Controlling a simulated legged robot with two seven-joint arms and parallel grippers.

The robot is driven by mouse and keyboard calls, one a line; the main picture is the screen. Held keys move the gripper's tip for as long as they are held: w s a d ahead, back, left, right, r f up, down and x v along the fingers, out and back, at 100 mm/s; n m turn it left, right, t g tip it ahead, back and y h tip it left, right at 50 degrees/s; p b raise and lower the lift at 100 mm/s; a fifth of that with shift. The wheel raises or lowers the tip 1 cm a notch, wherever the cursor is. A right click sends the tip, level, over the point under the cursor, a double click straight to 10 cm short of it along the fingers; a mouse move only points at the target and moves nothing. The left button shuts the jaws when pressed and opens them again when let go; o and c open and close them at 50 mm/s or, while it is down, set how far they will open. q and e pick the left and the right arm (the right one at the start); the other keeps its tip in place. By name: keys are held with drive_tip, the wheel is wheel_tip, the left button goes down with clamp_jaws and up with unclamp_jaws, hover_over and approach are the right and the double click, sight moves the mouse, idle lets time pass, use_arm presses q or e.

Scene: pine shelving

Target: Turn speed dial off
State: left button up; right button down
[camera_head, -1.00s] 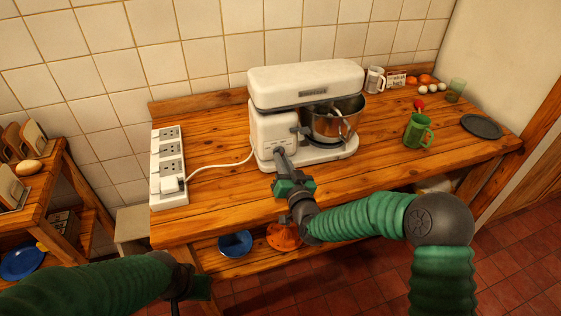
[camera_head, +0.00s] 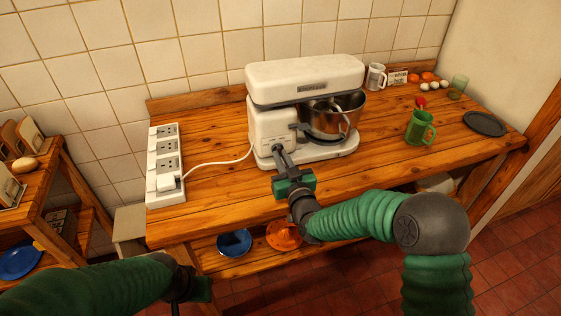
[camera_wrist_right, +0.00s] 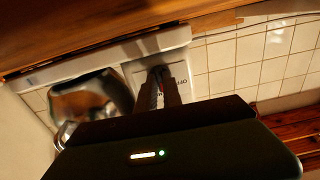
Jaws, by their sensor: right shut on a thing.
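The white stand mixer (camera_head: 304,82) stands on the wooden table with its metal bowl (camera_head: 338,112); the mixer also shows in the right wrist view (camera_wrist_right: 105,58). My right gripper (camera_head: 277,151) reaches its front left panel, fingers shut on the speed dial. The wrist view shows the fingertips (camera_wrist_right: 160,76) against the panel, with dark lettering beside them. The fingers mostly hide the dial, so its setting cannot be read. My left gripper (camera_head: 190,287) hangs low at the lower left, away from the mixer; its fingers are too dark to judge.
A white power strip (camera_head: 153,192) with a plugged-in cord (camera_head: 222,163) lies left of the mixer. A green mug (camera_head: 418,128), dark plate (camera_head: 485,123), white mug (camera_head: 376,77) and eggs stand at right. Blue (camera_head: 234,243) and orange (camera_head: 284,235) dishes sit on the lower shelf.

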drive_tip(key=n+b, duration=0.3)
drive_tip(key=n, duration=0.3)
drive_tip(key=shift+f+b, duration=0.2)
drive_tip(key=shift+b, duration=0.15)
drive_tip(key=n+b, duration=0.2)
drive_tip(key=n, duration=0.4)
drive_tip(key=shift+s+b, duration=0.1)
drive_tip(key=shift+b, duration=0.2)
drive_tip(key=c, duration=1.9)
unclamp_jaws()
drive_tip(key=o, duration=0.4)
drive_tip(key=shift+s+r, duration=0.15)
drive_tip(key=shift+r, duration=0.05)
drive_tip(key=shift+d, duration=0.1)
